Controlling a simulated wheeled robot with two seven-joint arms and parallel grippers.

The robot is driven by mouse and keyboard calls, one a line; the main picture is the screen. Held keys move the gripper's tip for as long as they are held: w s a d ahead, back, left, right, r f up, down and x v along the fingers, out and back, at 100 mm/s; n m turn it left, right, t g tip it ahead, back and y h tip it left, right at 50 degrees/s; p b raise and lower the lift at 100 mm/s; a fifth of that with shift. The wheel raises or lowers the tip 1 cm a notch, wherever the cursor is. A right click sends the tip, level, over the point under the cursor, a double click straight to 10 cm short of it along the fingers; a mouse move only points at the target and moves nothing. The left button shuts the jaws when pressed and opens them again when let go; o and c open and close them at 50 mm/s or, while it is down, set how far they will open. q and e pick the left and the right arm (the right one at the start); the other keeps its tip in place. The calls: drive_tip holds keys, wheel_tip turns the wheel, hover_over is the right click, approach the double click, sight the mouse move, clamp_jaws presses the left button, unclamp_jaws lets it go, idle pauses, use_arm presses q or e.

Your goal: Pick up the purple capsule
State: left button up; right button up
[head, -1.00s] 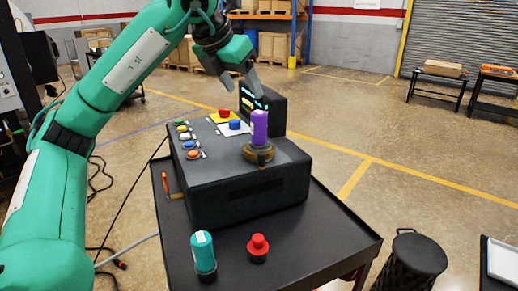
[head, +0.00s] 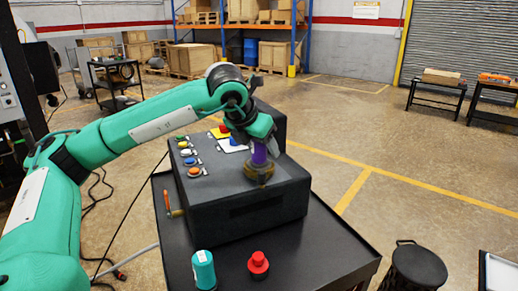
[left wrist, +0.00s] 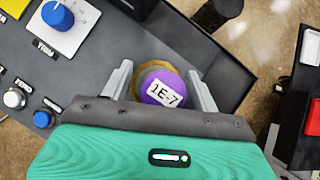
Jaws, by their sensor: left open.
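The purple capsule (head: 259,155) stands upright in a brass-coloured round seat (head: 258,177) on top of the black furnace box (head: 250,208). In the left wrist view the capsule's top (left wrist: 162,89) carries a white label reading "1E-7". My left gripper (head: 259,148) is lowered over the capsule, hiding its upper part in the head view. The gripper's two fingers (left wrist: 162,85) are spread, one on each side of the capsule; the left wrist view shows no clear contact. My right gripper is out of view.
Coloured buttons (head: 187,158) and a blue knob (head: 233,143) sit on the box's left and back. A teal capsule (head: 204,269) and a red knob-like part (head: 258,264) stand on the black cart (head: 315,252) in front. A black stool (head: 418,265) stands at the right.

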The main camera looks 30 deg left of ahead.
use_arm(q)
drive_tip(key=shift+w+f, duration=0.2)
drive_tip(key=shift+f, duration=0.1)
drive_tip(key=c, duration=1.3)
drive_tip(key=shift+o, duration=0.2)
drive_tip(key=shift+r, duration=0.1)
